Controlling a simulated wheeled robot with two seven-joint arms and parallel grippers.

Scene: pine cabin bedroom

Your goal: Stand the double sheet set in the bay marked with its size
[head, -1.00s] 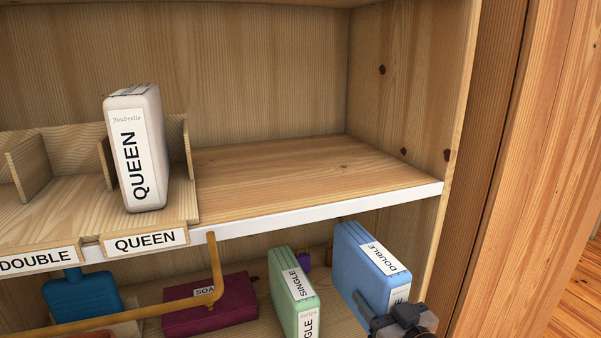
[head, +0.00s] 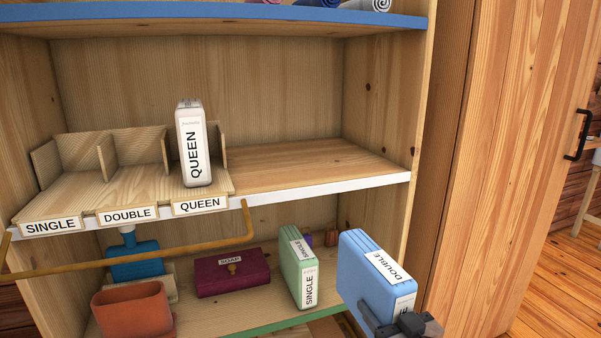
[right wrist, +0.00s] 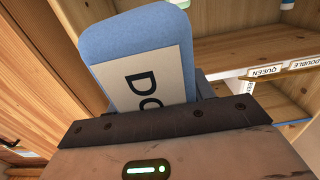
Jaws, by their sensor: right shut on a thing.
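The blue double sheet set (head: 362,275), labelled DOUBLE, is held upright and slightly tilted in front of the lower shelf at the right. My right gripper (head: 385,327) is shut on its lower part; the right wrist view shows the blue pack (right wrist: 135,40) rising from the jaws. On the middle shelf, a divided rack has bays marked SINGLE, DOUBLE (head: 128,214) and QUEEN. The DOUBLE bay (head: 135,180) and the SINGLE bay (head: 75,190) are empty. A white QUEEN set (head: 193,150) stands in the QUEEN bay. My left gripper is not in view.
A green SINGLE set (head: 298,265) stands on the lower shelf beside a maroon SOAP box (head: 232,275). A terracotta pot (head: 135,312) and a blue bottle (head: 135,260) are at the left. A yellow rail (head: 150,262) crosses below the rack. The middle shelf's right half (head: 310,165) is bare.

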